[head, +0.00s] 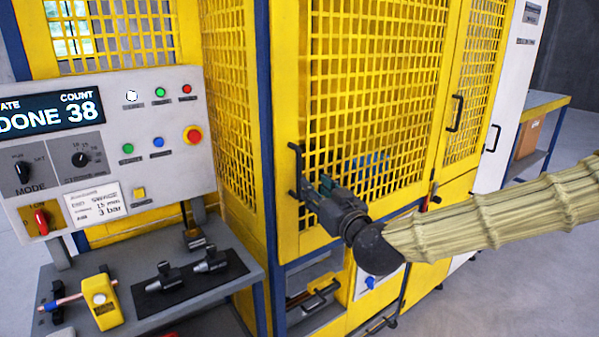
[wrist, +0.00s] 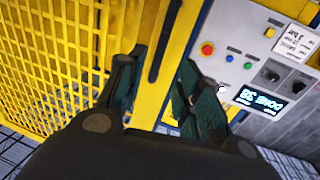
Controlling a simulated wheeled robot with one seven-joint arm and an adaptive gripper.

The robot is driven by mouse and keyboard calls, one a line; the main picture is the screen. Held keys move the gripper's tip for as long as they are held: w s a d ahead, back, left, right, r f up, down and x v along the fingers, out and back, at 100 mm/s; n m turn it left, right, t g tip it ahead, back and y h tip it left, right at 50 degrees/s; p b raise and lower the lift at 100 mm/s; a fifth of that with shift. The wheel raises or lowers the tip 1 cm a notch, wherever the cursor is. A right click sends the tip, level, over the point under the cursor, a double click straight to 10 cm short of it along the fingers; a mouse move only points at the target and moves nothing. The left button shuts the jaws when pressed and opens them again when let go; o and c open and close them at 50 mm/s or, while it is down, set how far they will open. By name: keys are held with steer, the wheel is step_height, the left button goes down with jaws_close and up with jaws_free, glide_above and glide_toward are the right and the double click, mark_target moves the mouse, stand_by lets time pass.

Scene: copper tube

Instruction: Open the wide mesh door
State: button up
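The wide mesh door (head: 375,95) is a yellow frame with yellow grid in the middle of the head view, and it looks shut. Its black upright handle (head: 296,168) is on the door's left edge, next to a blue post. My gripper (head: 314,190) is just right of the handle's lower part; the head view does not show clearly whether they touch. In the wrist view my gripper (wrist: 158,88) has its two green-padded fingers apart, with yellow frame and blue post seen between them. The mesh (wrist: 50,60) fills the left of that view.
A control panel (head: 110,145) with buttons and a red stop knob stands at left, above a grey bench (head: 190,290) holding tools and a yellow block. A narrower mesh door (head: 475,80) with its own handle (head: 456,112) is at right. Open floor lies at the far right.

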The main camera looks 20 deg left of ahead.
mark_target(300, 173)
steer(key=p+x, duration=0.4)
steer(key=x, duration=0.6)
steer(key=shift+w+a, duration=0.2)
steer(key=shift+w, duration=0.05)
jaws_close()
